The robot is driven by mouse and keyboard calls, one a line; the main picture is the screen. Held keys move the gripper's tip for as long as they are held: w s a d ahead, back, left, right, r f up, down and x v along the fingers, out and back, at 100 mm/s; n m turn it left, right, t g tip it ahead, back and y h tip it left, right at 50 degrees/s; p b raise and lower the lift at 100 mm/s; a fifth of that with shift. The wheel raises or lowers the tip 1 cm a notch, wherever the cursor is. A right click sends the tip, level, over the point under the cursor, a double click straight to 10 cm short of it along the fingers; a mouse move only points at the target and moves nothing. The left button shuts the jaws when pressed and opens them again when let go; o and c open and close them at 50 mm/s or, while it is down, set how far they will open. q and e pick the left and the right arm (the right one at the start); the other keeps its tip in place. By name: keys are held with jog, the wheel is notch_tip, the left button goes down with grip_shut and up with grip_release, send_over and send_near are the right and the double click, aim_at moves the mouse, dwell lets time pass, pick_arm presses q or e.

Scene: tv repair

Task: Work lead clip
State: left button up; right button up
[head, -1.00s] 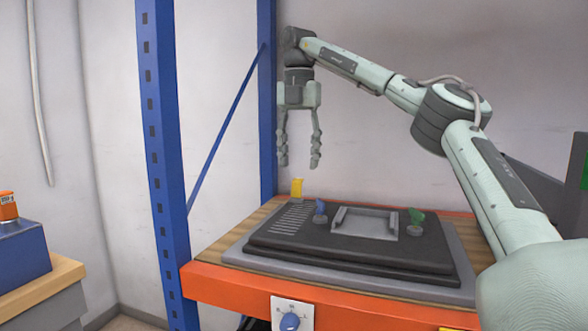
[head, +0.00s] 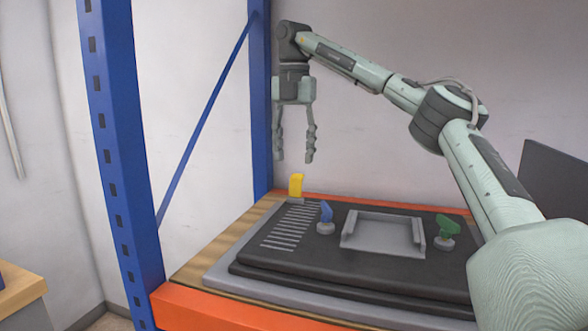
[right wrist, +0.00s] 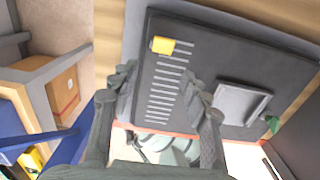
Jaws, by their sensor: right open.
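My right gripper (head: 294,158) points straight down, open and empty, above the back left of a black panel (head: 290,258). A yellow clip (head: 296,185) stands upright on a small grey base at the panel's back left, just below the fingertips and apart from them. In the right wrist view the yellow clip (right wrist: 162,45) lies beyond the open fingers (right wrist: 165,90). A blue clip (head: 326,211) and a green clip (head: 447,228) stand on round grey bases on either side of a grey raised frame (head: 384,232). Which one is the lead clip I cannot tell. My left gripper is out of view.
The panel lies on a grey mat (head: 222,281) on a wooden shelf with an orange front beam (head: 200,308). A blue rack post (head: 118,150) and brace stand at left. A dark flat panel (head: 555,178) stands at right. Slots (head: 292,227) mark the panel's left part.

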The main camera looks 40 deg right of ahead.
aim_at(297, 185)
jog(key=shift+d+f, duration=0.1)
jog(key=shift+f, duration=2.2)
jog(key=shift+c, duration=0.5)
grip_shut()
